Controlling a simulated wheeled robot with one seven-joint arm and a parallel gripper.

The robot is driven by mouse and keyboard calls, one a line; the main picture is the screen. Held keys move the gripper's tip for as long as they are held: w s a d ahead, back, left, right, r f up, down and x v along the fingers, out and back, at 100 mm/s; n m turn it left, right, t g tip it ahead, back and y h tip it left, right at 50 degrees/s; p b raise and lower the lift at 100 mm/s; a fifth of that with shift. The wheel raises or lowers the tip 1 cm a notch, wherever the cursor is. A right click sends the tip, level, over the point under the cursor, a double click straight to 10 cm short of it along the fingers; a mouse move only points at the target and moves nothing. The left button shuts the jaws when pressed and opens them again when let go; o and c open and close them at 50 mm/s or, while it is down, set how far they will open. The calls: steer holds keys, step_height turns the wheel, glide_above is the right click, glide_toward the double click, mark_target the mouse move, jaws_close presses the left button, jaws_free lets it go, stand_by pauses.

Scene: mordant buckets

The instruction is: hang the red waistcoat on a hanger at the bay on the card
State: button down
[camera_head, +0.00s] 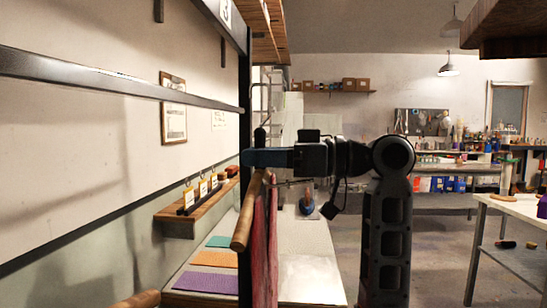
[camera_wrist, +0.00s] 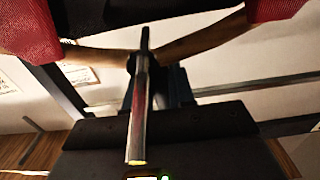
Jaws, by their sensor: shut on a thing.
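My gripper (camera_head: 262,157) has blue fingers and is at the left of the head view, shut on the upper part of a wooden hanger (camera_head: 250,205). The red waistcoat (camera_head: 264,245) hangs from this hanger, seen nearly edge-on. In the wrist view the hanger's wooden arms (camera_wrist: 200,43) spread to both sides, with red cloth (camera_wrist: 30,32) over the ends. A pale metal rod (camera_wrist: 139,115) runs down the middle there. A plate with a 3 (camera_head: 225,11) sits high on the dark frame. I cannot make out the hanger hook's tip.
A black rail (camera_head: 120,84) runs along the left wall to a dark upright post (camera_head: 245,130) beside my gripper. A wooden shelf (camera_head: 180,222) holds several small tagged items. A table (camera_head: 305,235) below carries coloured sheets. Another wooden piece (camera_head: 140,300) shows at the bottom left.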

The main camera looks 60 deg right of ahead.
steer(key=w+a+f+b, duration=0.1)
steer(key=w+a+f, duration=0.1)
steer(key=w, duration=0.4)
steer(key=shift+a+b, duration=0.15)
steer(key=shift+b, duration=0.2)
stand_by(0.4)
stand_by(0.3)
steer(key=c, duration=0.9)
jaws_free()
steer(key=shift+f, duration=0.1)
steer(key=b+v, duration=0.1)
steer(key=v, duration=0.6)
steer(key=shift+s+b, duration=0.3)
